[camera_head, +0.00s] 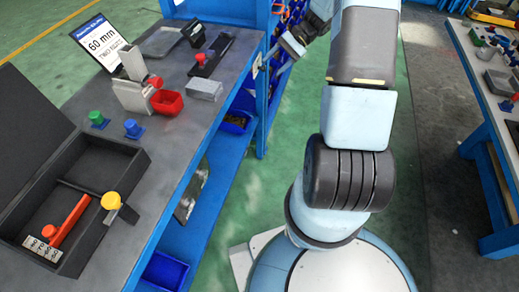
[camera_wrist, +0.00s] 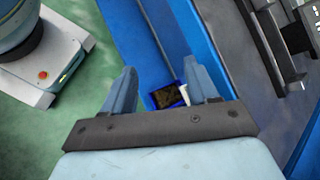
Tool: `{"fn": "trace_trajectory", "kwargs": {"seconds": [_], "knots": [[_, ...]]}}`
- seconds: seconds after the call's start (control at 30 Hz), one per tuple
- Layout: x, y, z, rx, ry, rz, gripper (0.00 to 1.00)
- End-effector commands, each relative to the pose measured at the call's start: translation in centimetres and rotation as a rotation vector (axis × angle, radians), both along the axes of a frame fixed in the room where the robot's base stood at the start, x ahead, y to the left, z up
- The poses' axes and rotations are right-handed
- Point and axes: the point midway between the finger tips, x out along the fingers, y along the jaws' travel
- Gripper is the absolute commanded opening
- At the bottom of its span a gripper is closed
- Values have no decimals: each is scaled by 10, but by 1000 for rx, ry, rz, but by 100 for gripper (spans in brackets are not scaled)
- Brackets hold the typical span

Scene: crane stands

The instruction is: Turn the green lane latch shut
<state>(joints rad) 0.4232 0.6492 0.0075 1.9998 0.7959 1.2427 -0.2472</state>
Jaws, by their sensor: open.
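The latch is not in the wrist view.
The open black case (camera_head: 129,166) holds a red-handled tool (camera_head: 66,222); a yellow knob (camera_head: 111,200) is at its edge. A metal stand (camera_head: 131,93), a red bin (camera_head: 167,102) and a "60 mm" sign (camera_head: 102,42) stand farther back.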

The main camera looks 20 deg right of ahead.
Motion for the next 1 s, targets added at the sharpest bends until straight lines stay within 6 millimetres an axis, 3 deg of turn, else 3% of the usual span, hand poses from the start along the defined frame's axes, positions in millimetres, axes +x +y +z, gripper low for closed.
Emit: {"fn": "trace_trajectory", "kwargs": {"seconds": [0.03, 0.5, 0.77, 1.0], "knots": [[3, -5, -18, 31, 21, -26, 58], [14, -43, -167, 301, 151, -282, 58], [0, -56, -255, 441, 206, -440, 58], [-24, -61, -337, 560, 247, -598, 58]]}}
